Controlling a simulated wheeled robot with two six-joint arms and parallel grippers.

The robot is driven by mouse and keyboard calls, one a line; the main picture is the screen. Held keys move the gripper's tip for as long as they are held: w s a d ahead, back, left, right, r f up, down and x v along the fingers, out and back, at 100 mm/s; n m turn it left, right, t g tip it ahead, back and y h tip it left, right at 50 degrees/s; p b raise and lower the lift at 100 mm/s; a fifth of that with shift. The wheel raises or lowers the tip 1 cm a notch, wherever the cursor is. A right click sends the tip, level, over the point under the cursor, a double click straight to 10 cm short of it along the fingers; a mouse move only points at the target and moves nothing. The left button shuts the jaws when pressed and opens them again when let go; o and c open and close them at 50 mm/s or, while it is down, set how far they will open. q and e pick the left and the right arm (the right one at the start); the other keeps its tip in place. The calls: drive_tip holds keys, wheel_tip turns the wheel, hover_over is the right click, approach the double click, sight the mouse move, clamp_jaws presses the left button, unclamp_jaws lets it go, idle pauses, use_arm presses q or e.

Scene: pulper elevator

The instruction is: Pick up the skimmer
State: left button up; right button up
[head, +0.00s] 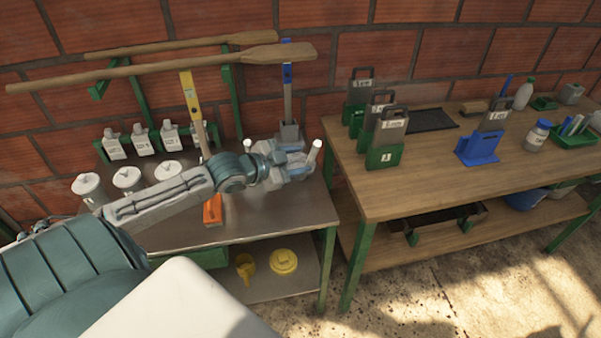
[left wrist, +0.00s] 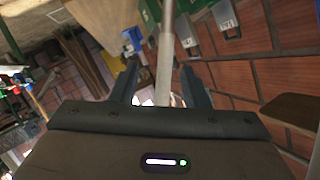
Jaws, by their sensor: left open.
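My left gripper (head: 302,160) is open above the right end of the steel table (head: 285,232). A pale upright rod (head: 316,147) shows at its fingers. In the left wrist view the rod (left wrist: 165,60) runs between the two open fingers (left wrist: 163,88), with a gap visible on each side. Its lower end is hidden in the head view. It looks like a tool handle, possibly the skimmer's; I cannot tell for sure. A blue-handled tool (head: 287,75) stands upright just behind the gripper, and a yellow-handled tool (head: 189,95) stands farther left. My right gripper is not in view.
Wooden paddles (head: 190,58) hang on green brackets along the brick wall. White lidded pots (head: 127,181) and an orange block (head: 212,210) are on the steel table. The wooden table (head: 440,175) at right holds grey-green tagged pieces (head: 388,140) and a blue holder (head: 478,150).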

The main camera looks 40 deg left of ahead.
sight(311, 153)
use_arm(q)
drive_tip(key=shift+w+d+r+p, duration=0.1)
drive_tip(key=shift+w+d+p, duration=0.2)
drive_tip(key=shift+w, duration=0.8)
drive_tip(key=shift+w+d+r+p, duration=0.1)
drive_tip(key=shift+w+d, duration=0.3)
drive_tip(key=shift+w, duration=0.7)
drive_tip(key=shift+w+d+f+p, duration=0.1)
drive_tip(key=shift+w+f+p, duration=0.25)
drive_tip(key=shift+w, duration=0.05)
clamp_jaws()
